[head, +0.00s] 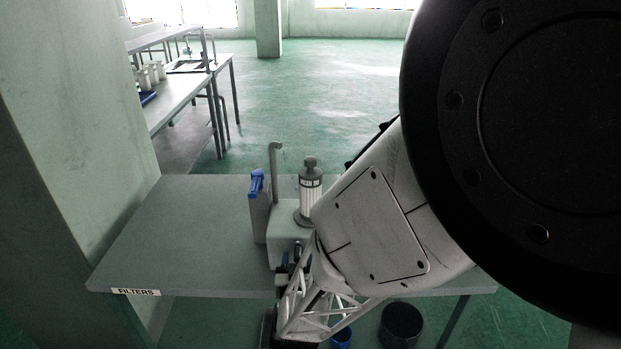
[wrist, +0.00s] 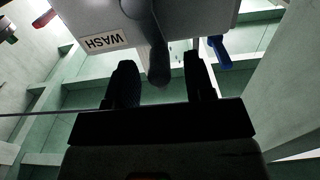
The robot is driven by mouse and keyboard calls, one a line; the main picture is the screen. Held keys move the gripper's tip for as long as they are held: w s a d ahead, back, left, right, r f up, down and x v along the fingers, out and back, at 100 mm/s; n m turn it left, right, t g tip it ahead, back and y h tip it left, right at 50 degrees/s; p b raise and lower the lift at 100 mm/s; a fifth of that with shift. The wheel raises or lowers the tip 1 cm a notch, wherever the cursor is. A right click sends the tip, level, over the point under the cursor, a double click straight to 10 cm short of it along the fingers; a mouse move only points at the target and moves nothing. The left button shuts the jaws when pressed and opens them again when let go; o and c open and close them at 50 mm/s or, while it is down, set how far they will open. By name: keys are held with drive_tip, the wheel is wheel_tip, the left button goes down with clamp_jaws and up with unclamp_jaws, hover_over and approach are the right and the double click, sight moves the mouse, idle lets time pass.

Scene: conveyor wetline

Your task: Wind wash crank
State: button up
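The grey wash unit (head: 290,222) stands at the front edge of the bench, partly hidden by my arm. In the wrist view its box (wrist: 70,17) carries a WASH label (wrist: 103,41). A dark rounded handle (wrist: 155,55), apparently the crank's, hangs down from the box there. My gripper (wrist: 160,82) is open, one finger on each side of the handle's end, with visible gaps on both sides. In the head view my gripper (head: 288,272) is at the bench's front edge by the unit, mostly hidden. The crank cannot be made out there.
The bench (head: 185,230) bears a FILTERS label (head: 136,292) and is clear on its left. A blue-topped grey container (head: 258,208) and a ribbed white cylinder (head: 310,188) stand by the unit. A dark bucket (head: 401,325) is on the floor below.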

drive_tip(key=shift+s, duration=0.1)
drive_tip(key=s, duration=0.6)
drive_tip(key=shift+s, duration=0.4)
idle(0.3)
idle(0.3)
drive_tip(key=w+d+r+g+y, duration=0.25)
drive_tip(key=d+r+g, duration=0.4)
drive_tip(key=r, duration=0.35)
drive_tip(key=s+d+r+g+h, duration=0.1)
drive_tip(key=s+d+r+g, duration=0.3)
drive_tip(key=s+d, duration=0.3)
drive_tip(key=s+d+r+g+h, duration=0.1)
drive_tip(key=s+d+r+g, duration=0.4)
drive_tip(key=s, duration=0.6)
drive_tip(key=d+r, duration=0.2)
drive_tip(key=d, duration=0.1)
drive_tip(key=shift+s+r+h, duration=0.15)
drive_tip(key=shift+s+h, duration=0.2)
